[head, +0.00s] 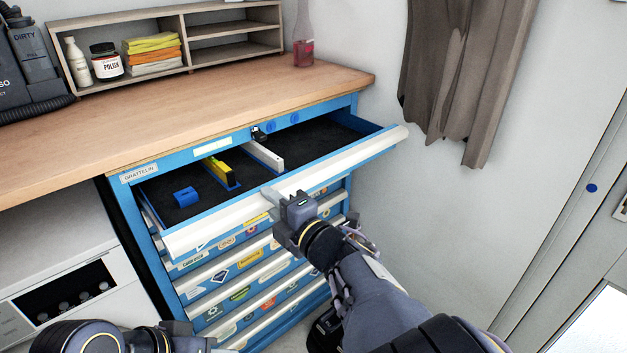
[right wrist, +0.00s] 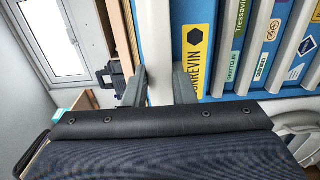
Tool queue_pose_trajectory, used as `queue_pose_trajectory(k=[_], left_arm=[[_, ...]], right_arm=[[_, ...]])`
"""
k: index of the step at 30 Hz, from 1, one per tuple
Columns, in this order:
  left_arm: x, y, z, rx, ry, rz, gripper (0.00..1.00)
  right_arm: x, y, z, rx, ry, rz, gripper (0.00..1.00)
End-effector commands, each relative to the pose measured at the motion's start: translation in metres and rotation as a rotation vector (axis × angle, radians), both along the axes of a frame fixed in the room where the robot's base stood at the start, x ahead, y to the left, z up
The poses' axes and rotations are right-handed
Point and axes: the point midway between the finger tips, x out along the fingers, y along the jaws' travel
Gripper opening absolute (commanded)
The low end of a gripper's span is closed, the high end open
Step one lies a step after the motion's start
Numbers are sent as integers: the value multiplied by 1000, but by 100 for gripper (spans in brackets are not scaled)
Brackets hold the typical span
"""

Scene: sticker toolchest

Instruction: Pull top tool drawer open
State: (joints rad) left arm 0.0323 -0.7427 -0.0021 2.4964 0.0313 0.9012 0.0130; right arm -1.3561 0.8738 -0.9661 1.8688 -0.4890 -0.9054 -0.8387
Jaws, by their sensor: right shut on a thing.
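The top tool drawer (head: 330,136) of the blue tool chest stands pulled well out in the head view. Its dark lining shows, with a blue block, a yellow tool and a grey-white bar inside. The white drawer handle (head: 360,155) runs along its front edge. My right gripper (head: 275,197) is shut on that handle near its middle; the right wrist view shows the fingers on either side of the white handle (right wrist: 158,85). My left gripper (head: 205,338) is partly in view at the bottom left, away from the chest; its fingers are too cut off to judge.
Closed lower drawers (head: 250,270) with stickers lie below. A wooden worktop (head: 200,108) carries a shelf (head: 190,50) with bottles and cloths, and a reddish bottle (head: 303,50). A white appliance (head: 70,270) stands at left. A grey curtain (head: 460,80) hangs at right.

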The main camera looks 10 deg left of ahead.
Motion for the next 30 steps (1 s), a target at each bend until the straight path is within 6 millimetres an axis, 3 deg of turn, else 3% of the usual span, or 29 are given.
queue_pose_trajectory(k=[30], left_arm=[[0,0,-10,0,0,0,36]], right_arm=[[-51,-66,0,1,1,-1,4]])
